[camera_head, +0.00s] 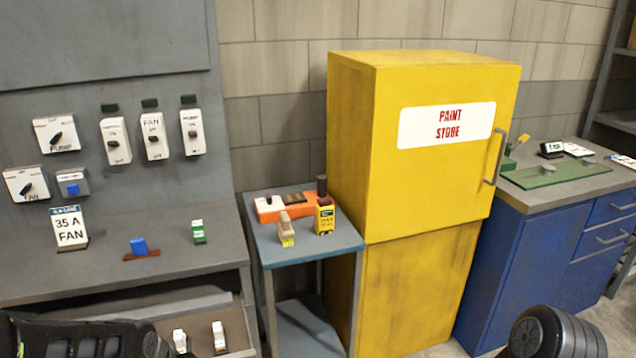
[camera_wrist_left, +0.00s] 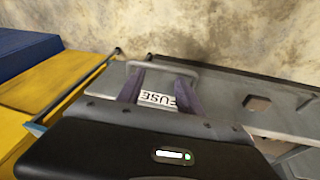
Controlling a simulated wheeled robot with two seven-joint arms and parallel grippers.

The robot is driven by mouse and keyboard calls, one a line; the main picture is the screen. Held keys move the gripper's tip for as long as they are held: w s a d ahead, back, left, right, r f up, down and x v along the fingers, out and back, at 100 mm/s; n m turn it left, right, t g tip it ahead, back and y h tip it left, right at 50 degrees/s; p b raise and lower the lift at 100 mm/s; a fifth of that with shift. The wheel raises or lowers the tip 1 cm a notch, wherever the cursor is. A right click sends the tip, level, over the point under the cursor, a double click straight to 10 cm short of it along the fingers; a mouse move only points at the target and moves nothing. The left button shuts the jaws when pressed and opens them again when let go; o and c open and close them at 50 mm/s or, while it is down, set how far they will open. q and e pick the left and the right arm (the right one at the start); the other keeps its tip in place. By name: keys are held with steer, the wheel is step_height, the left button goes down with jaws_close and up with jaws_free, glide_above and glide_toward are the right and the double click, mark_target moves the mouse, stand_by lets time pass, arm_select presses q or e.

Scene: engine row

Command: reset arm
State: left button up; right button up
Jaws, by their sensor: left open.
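My left gripper (camera_wrist_left: 162,88) shows in the left wrist view, its two grey-purple fingers apart with nothing held between them. A grey bar handle (camera_wrist_left: 165,67) lies at the fingertips; I cannot tell whether they touch it. A white FUSE label (camera_wrist_left: 157,98) shows between the fingers, on the grey front. In the head view my left arm (camera_head: 80,338) enters at the bottom left, its gripper out of sight. My right arm (camera_head: 555,335) shows at the bottom right; its gripper is out of frame.
An open drawer (camera_head: 240,325) under the grey bench (camera_head: 150,255) holds white fuses (camera_head: 219,337). A small blue-topped table (camera_head: 335,240) stands beside the yellow paint store cabinet (camera_head: 425,190). A blue cabinet (camera_head: 535,265) stands at right.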

arm_select(q)
steer(key=s+d+f+g+h, duration=0.1)
steer(key=s+d+f, duration=0.3)
steer(key=d+f, duration=0.3)
steer(key=s+d+f+g+h, duration=0.1)
steer(key=s+d+f, duration=0.35)
steer(key=f, duration=0.55)
steer(key=s+d+f+g, duration=0.1)
steer(key=s+d+f, duration=0.25)
steer(key=s, duration=0.35)
steer(key=s+d+f, duration=0.2)
steer(key=s+f, duration=0.3)
steer(key=s, duration=0.1)
steer(key=shift+m+t+h, duration=0.3)
steer(key=shift+m+h, duration=0.1)
steer(key=shift+h, duration=0.1)
steer(key=w+d+f+b, duration=0.1)
steer(key=b, duration=0.1)
steer(key=w+d+f+b, duration=0.1)
steer(key=b, duration=0.1)
steer(key=w+f+b, duration=0.1)
steer(key=w+b, duration=0.1)
steer(key=shift+d, duration=0.4)
steer(key=shift+c, duration=0.7)
